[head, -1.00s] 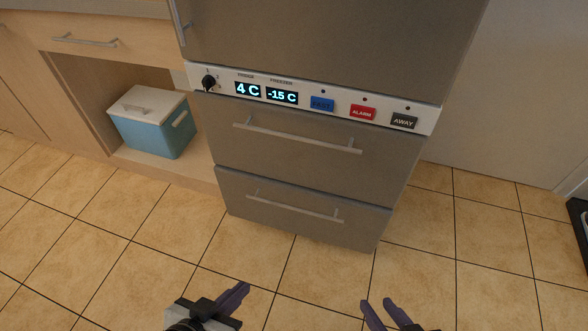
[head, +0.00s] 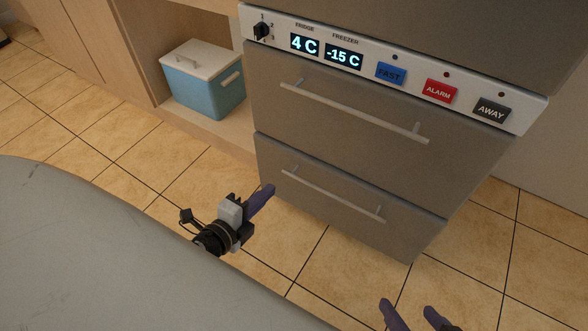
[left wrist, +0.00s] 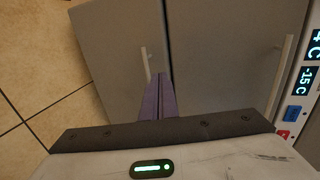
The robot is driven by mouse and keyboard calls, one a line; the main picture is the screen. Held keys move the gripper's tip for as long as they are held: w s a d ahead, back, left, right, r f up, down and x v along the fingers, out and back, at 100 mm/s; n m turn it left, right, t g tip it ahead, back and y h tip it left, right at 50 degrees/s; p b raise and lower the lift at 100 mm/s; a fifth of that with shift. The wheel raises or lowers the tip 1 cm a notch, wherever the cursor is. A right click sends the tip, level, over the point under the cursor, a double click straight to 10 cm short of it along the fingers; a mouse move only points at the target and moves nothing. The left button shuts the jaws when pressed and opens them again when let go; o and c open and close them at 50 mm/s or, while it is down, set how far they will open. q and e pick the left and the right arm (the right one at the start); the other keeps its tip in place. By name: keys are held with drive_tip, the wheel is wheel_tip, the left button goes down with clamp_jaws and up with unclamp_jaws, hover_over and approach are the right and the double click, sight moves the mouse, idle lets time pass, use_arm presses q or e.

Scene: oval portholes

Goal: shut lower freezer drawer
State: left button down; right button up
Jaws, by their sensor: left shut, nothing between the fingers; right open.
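The lower freezer drawer (head: 330,205) is the bottom grey front of the fridge-freezer, with a slim bar handle (head: 330,197). Its front looks about flush with the upper drawer (head: 375,125); I cannot tell whether a small gap is left. My left gripper (head: 268,192) is shut and empty, in front of the lower drawer's left side. In the left wrist view its closed fingers (left wrist: 160,80) overlap the picture near the end of the lower handle (left wrist: 145,64); contact cannot be told. My right gripper (head: 408,308) is open and empty, low in front of the drawer's right side.
The control panel (head: 390,70) with displays and buttons runs above the drawers. A blue cooler box (head: 205,90) stands in an open cabinet bay to the left. The tiled floor (head: 330,255) before the fridge-freezer is clear.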

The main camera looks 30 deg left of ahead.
sight(301, 159)
use_arm(q)
drive_tip(key=x, duration=0.9)
drive_tip(key=r+x, duration=0.1)
drive_tip(key=x, duration=0.3)
drive_tip(key=shift+w+f, duration=0.1)
drive_tip(key=shift+w, duration=0.4)
use_arm(e)
drive_tip(key=shift+w+r, duration=0.1)
